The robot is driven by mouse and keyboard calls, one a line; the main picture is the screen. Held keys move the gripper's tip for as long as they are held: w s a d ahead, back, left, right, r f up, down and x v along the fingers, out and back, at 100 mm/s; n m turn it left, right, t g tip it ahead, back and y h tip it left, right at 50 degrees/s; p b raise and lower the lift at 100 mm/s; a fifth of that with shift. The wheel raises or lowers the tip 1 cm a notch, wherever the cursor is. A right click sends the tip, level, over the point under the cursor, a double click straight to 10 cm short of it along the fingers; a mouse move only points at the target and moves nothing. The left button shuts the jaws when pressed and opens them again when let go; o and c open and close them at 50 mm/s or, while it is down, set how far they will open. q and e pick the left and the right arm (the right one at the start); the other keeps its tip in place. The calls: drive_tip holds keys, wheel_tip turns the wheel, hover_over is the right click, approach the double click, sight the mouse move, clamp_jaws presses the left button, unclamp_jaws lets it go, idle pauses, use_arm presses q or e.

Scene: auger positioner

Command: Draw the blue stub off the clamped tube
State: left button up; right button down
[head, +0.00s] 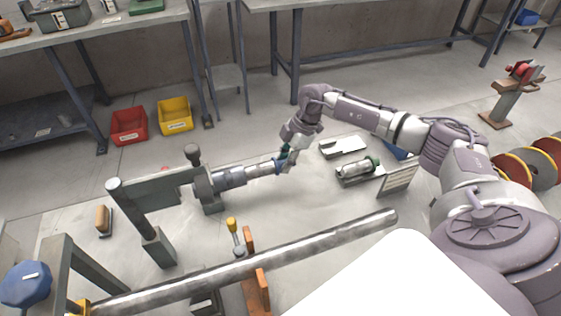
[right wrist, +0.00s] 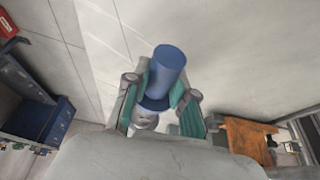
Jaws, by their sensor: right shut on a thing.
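The clamped tube (head: 258,170) is a grey metal tube that sticks out to the right from a dark clamp fixture (head: 203,186) in the head view. The blue stub (right wrist: 168,68) is a blue cylinder with a wider collar, clear in the right wrist view. In the head view the stub (head: 279,166) is small and partly hidden at the tube's right end. My right gripper (head: 284,158) is shut on the stub, its teal pads on either side of the collar. I cannot tell how far the stub sits on the tube. My left gripper is not in view.
A long steel pipe (head: 250,262) lies across the front on orange supports. A red bin (head: 129,125) and a yellow bin (head: 174,115) are behind.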

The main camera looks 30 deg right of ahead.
drive_tip(key=shift+s+d+r, duration=0.1)
drive_tip(key=shift+s+d, duration=0.05)
drive_tip(key=shift+d, duration=0.45)
drive_tip(key=shift+s+d+r, duration=0.1)
drive_tip(key=shift+d, duration=0.5)
